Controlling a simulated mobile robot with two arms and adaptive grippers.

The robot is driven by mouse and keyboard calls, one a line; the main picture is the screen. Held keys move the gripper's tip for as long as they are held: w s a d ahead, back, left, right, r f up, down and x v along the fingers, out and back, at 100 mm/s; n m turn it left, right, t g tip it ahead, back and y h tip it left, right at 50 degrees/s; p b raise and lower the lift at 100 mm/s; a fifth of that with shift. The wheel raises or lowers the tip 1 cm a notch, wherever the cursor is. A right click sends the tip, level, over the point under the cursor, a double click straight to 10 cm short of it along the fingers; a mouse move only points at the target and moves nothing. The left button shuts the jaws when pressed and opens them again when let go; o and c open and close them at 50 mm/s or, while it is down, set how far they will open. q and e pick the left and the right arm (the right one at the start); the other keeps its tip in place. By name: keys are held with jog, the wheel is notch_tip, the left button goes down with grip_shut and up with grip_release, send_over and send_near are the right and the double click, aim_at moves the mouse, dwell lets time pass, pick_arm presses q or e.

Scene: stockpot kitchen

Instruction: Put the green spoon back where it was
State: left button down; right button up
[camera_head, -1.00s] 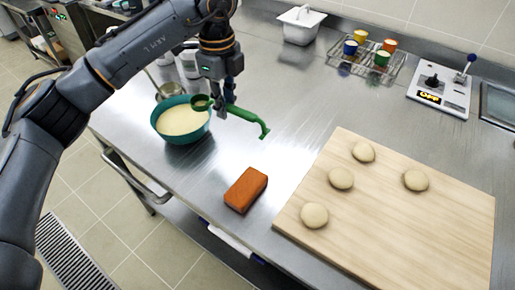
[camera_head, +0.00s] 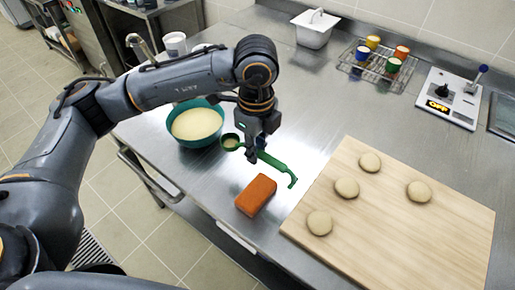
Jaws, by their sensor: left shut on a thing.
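The green spoon (camera_head: 271,160) has a small round bowl at its left end and a hooked handle end at its right. My left gripper (camera_head: 252,153) is shut on the spoon's handle near the bowl end. The spoon is over the steel counter, just right of the teal bowl and above the orange block; I cannot tell its exact height. The teal bowl (camera_head: 216,139) holds a pale yellow batter. My right gripper is not in view.
An orange-brown block (camera_head: 256,195) lies below the spoon. A wooden board (camera_head: 385,235) with several dough balls fills the right front. At the back stand a white container (camera_head: 314,32), a wire rack (camera_head: 375,67) with coloured cups and a scale (camera_head: 447,98). The middle counter is clear.

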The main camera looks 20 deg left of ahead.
pick_arm(q)
jog(key=w+f, duration=0.2)
jog(key=w+a+f+p, duration=0.1)
jog(key=w+f, duration=0.1)
jog(key=w+a+f+p, duration=0.1)
jog(key=w+f, duration=0.1)
jog(key=shift+w+a+f, duration=0.15)
jog(key=shift+w+f, duration=0.15)
jog(key=shift+f, duration=0.1)
notch_tip(320, 180, down, 3)
jog(key=shift+f+p, duration=0.1)
jog(key=shift+p, duration=0.2)
jog(key=shift+f, duration=0.2)
jog(key=c, duration=1.3)
grip_release()
jog(key=shift+r, duration=0.1)
